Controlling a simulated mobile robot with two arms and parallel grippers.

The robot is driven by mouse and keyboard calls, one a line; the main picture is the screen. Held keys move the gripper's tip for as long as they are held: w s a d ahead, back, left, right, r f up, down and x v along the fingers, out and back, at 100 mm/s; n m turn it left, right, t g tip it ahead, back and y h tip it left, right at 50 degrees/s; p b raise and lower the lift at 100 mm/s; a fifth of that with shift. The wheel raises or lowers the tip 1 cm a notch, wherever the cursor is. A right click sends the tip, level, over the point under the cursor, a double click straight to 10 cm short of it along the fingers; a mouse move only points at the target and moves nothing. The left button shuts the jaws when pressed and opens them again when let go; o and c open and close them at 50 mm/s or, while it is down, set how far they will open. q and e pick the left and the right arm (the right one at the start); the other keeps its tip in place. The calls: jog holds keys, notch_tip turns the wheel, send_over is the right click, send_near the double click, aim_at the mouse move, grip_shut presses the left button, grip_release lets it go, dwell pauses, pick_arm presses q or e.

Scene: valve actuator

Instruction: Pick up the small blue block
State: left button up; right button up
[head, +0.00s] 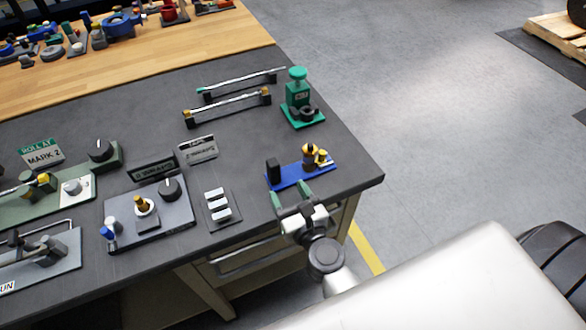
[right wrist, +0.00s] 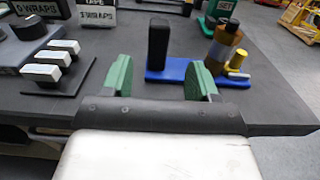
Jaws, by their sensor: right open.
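A flat blue block (head: 288,181) lies near the right front edge of the dark bench. It carries an upright black block at its left end, and a brown bottle and a small yellow part at its right. The blue block also shows in the right wrist view (right wrist: 172,76), beyond the fingers. My right gripper (head: 290,193) is open and empty at the bench's front edge, its green fingertips just short of the blue block. In the right wrist view my gripper (right wrist: 160,70) has its fingers apart, with the black block (right wrist: 158,45) beyond the gap. My left gripper is not in view.
A green press (head: 298,95) stands behind the blue block. A dark plate with several white bars (head: 216,204) lies to its left, beside a knob panel (head: 150,215). Two handled rails (head: 228,108) lie at the back. Bare bench surrounds the blue block.

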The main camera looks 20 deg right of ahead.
aim_at(270, 161)
jog(key=w+p, duration=0.1)
jog(key=w, duration=0.3)
jog(key=shift+w+a+r, duration=0.1)
jog(key=shift+w+a+p, duration=0.2)
jog(key=shift+w+p, duration=0.2)
jog(key=shift+w, duration=2.75)
jog(key=shift+s, duration=0.15)
jog(key=shift+c, duration=0.4)
jog(key=c, duration=1)
grip_shut()
jog(key=shift+r, duration=0.15)
